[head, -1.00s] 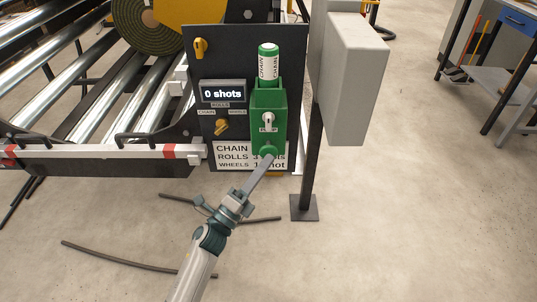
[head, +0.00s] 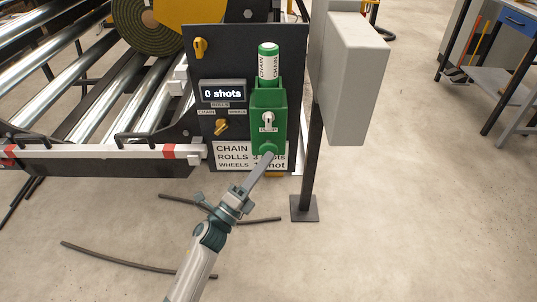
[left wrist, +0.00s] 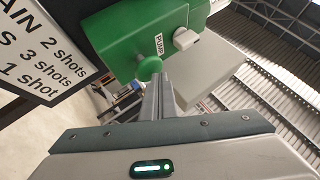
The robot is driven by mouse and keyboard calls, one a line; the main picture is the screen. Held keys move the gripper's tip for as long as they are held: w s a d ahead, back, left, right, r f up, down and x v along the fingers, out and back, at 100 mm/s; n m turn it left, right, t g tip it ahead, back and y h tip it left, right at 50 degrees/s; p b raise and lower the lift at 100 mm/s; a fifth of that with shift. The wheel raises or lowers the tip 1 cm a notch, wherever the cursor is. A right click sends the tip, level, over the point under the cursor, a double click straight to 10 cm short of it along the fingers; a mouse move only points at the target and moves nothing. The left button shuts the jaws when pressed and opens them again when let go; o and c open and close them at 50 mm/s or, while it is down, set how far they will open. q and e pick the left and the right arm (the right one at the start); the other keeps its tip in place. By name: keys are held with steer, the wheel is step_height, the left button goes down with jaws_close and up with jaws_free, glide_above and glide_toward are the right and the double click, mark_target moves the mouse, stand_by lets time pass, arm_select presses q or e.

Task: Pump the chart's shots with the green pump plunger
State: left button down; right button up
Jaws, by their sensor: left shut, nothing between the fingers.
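The green pump (head: 268,105) is on a dark panel (head: 200,65), with a round green plunger knob (head: 267,149) at its lower end. The knob also shows in the left wrist view (left wrist: 149,68). My left gripper (head: 270,156) is shut and empty, its fingertips (left wrist: 158,82) right at the knob; I cannot tell if they touch. The chart (left wrist: 42,50) reads 2 shots, 3 shots and 1 shot from top to bottom; in the head view (head: 230,155) my fingers partly cover it. The display (head: 223,93) reads "0 shots". My right gripper is not in view.
A white-green cartridge marked CHAIN (head: 268,66) stands in the pump. A grey box on a post (head: 357,80) is close on the right. A roller conveyor (head: 95,95) fills the left.

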arm_select(q)
steer(key=shift+w, duration=0.7)
stand_by(0.6)
steer(key=shift+s, duration=1.75)
steer(key=shift+s+p, duration=0.1)
steer(key=shift+p, duration=0.2)
steer(key=s+p, duration=0.1)
steer(key=s, duration=0.3)
steer(key=shift+s, duration=0.4)
